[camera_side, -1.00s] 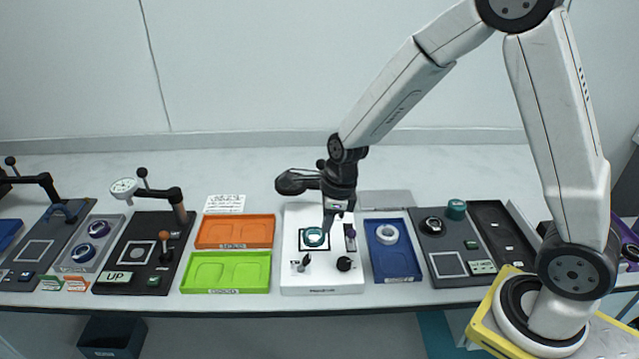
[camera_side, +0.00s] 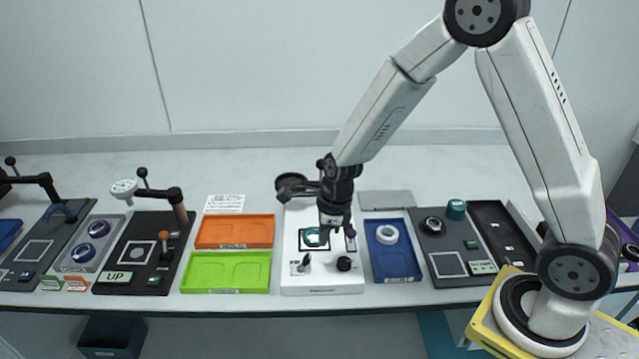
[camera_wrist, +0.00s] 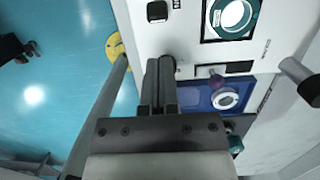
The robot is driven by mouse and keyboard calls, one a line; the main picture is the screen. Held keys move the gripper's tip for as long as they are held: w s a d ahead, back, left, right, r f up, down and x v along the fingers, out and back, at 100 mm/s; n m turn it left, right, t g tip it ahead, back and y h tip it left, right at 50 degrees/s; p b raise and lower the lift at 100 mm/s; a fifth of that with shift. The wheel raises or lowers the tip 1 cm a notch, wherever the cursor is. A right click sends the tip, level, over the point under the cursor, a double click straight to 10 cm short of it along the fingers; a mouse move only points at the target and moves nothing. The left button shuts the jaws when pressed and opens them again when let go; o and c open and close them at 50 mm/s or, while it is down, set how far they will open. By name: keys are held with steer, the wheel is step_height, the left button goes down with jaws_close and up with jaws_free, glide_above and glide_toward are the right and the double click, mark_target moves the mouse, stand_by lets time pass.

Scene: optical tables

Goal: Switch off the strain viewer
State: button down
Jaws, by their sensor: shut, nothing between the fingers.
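The strain viewer is a white box (camera_side: 322,284) at the middle of the table, with a teal ring (camera_side: 311,237) in a black square frame. It carries a small dark lever switch (camera_side: 305,262) at front left, a round black knob (camera_side: 344,264) at front right and a purple-topped slider (camera_side: 350,239) at the right. My gripper (camera_side: 332,236) is shut and empty above the viewer, between ring and slider in the side view. In the wrist view my gripper (camera_wrist: 160,64) points at the knob's area and partly hides the knob (camera_wrist: 167,66). Contact cannot be told.
A blue tray (camera_side: 402,268) with a pale ring (camera_side: 387,234) stands right of the viewer. Green (camera_side: 226,285) and orange (camera_side: 204,232) trays stand left. A dark upright part of the viewer (camera_side: 290,183) rises behind my gripper. The table's front edge is close.

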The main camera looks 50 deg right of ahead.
mark_target(305, 259)
steer(key=shift+w+a+f, duration=0.15)
steer(key=shift+f, duration=0.85)
steer(key=shift+w+a+f, duration=0.1)
steer(key=shift+f, duration=0.9)
steer(key=shift+w+a+f, duration=0.15)
steer(key=shift+f, duration=0.85)
steer(key=shift+w+a+r, duration=0.35)
steer(key=shift+w+r, duration=0.05)
steer(key=shift+r, duration=0.05)
steer(key=shift+a, duration=0.1)
steer(key=shift+w+a+r, duration=0.35)
steer(key=shift+w+a, duration=0.3)
steer(key=shift+w, duration=0.05)
steer(key=shift+r, duration=0.1)
steer(key=shift+r, duration=0.7)
